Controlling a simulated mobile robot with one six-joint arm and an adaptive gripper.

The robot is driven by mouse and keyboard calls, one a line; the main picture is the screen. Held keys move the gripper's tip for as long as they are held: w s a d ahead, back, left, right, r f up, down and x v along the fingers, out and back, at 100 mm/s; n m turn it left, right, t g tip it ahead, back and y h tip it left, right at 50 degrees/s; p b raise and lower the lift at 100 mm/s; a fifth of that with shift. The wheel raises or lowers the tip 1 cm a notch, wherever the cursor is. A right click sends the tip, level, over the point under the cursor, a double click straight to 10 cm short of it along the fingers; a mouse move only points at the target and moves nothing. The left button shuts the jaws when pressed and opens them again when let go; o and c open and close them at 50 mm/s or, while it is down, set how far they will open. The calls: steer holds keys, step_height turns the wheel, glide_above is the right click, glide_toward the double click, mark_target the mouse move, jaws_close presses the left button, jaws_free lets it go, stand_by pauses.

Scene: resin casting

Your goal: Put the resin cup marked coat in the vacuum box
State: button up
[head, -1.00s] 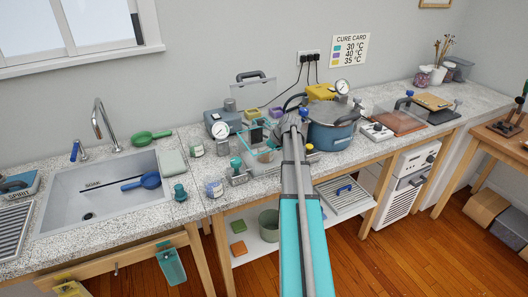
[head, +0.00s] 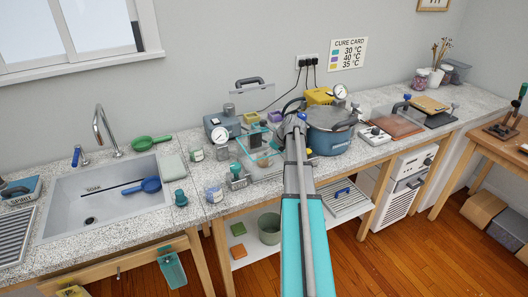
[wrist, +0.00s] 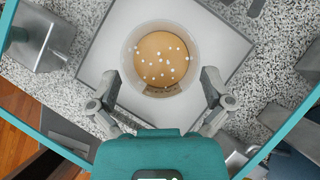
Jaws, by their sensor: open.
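A round translucent resin cup (wrist: 134,52) holds amber resin dotted with pale bubbles. A brownish mark on its near side is too small to read. It stands upright on a pale square plate inside the clear, teal-edged vacuum box (wrist: 281,132). In the head view the cup (head: 262,161) shows low in the box. My gripper (wrist: 161,80) reaches down into the box from above. Its two fingers are open, one on each side of the cup's near half; contact cannot be told. In the head view my arm partly hides the box's right side.
A blue-grey pressure pot (head: 331,131) stands close right of my arm. A pump with a gauge (head: 219,132) stands behind left of the box. Small jars (head: 214,193) and metal clamps crowd the front left. The sink (head: 105,205) lies further left.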

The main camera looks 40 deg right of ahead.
steer(key=p+v, duration=0.6)
steer(key=v, duration=0.3)
steer(key=shift+p, duration=0.4)
stand_by(0.6)
steer(key=a+f+n+g, duration=0.2)
steer(key=a+n+g, duration=0.2)
steer(key=a+n, duration=1.65)
steer(key=s+a+n+h, duration=0.1)
steer(key=s+a+n, duration=0.2)
steer(key=a, duration=0.5)
steer(key=s+a+n+g, duration=0.1)
steer(key=s+a+n, duration=0.3)
steer(key=a, duration=0.5)
steer(key=s+a+f+n+g+h, duration=0.1)
steer(key=s+a+n, duration=0.2)
steer(key=a, duration=0.5)
steer(key=shift+s+a+n+h, duration=0.3)
steer(key=shift+s+a+n, duration=0.05)
steer(key=shift+n, duration=0.2)
steer(key=shift+f, duration=0.1)
